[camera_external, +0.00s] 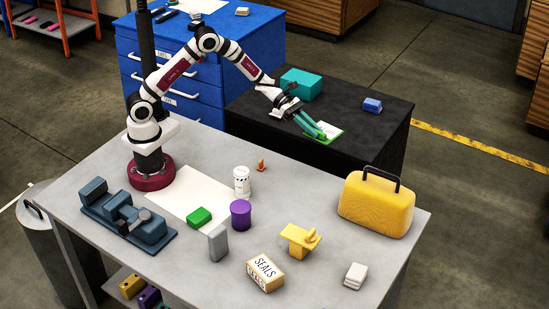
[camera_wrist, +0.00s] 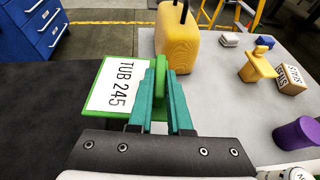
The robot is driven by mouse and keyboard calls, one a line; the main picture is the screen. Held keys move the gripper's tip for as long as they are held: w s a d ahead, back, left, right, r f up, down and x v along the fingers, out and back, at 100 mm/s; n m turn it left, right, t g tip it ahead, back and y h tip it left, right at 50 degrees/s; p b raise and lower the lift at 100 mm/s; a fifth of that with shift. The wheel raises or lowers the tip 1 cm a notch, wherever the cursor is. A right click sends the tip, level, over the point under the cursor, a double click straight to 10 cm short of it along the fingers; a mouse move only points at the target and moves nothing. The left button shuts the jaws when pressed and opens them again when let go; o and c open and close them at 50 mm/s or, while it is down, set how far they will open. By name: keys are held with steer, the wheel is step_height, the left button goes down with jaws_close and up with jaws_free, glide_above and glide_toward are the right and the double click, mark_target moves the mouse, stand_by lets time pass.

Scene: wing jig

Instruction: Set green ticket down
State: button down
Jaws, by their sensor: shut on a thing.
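The green ticket is a flat green plate with a white label reading "TUB 245" (camera_wrist: 112,85) and a raised green tab. My gripper (camera_wrist: 160,80) has its teal fingers shut on that tab. In the external view the ticket (camera_external: 330,129) and my gripper (camera_external: 315,129) are over the front part of the black-topped bench (camera_external: 365,125). I cannot tell whether the ticket touches the bench top or hangs just above it. The fingers hide part of the tab.
A teal box (camera_external: 301,84) and a small blue block (camera_external: 372,105) sit on the black bench. On the grey table (camera_external: 330,215) are a yellow case (camera_external: 376,205), a purple tub (camera_external: 241,214), a yellow part (camera_external: 299,240) and a SEALS box (camera_external: 265,273). Black surface right of the ticket is free.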

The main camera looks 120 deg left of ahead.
steer(key=s+d+f+m+g+h, duration=0.1)
steer(key=d+m+h, duration=0.1)
steer(key=d, duration=0.9)
steer(key=s+d+f+m+g+h, duration=0.1)
steer(key=d+m+h, duration=0.2)
steer(key=d, duration=0.8)
steer(key=s+d+f+m+g+h, duration=0.1)
steer(key=d+f+m+h, duration=0.1)
steer(key=d, duration=0.9)
steer(key=shift+s+d+f+g+h, duration=0.1)
steer(key=shift+d+g+h, duration=0.2)
steer(key=shift+g, duration=0.1)
glide_above(276, 212)
step_height(276, 212, down, 7)
steer(key=shift+d+r, duration=0.1)
steer(key=shift+d, duration=0.05)
step_height(276, 212, down, 4)
steer(key=shift+f, duration=0.1)
steer(key=shift+f, duration=0.15)
steer(key=c, duration=0.8)
jaws_free()
steer(key=shift+c, duration=0.2)
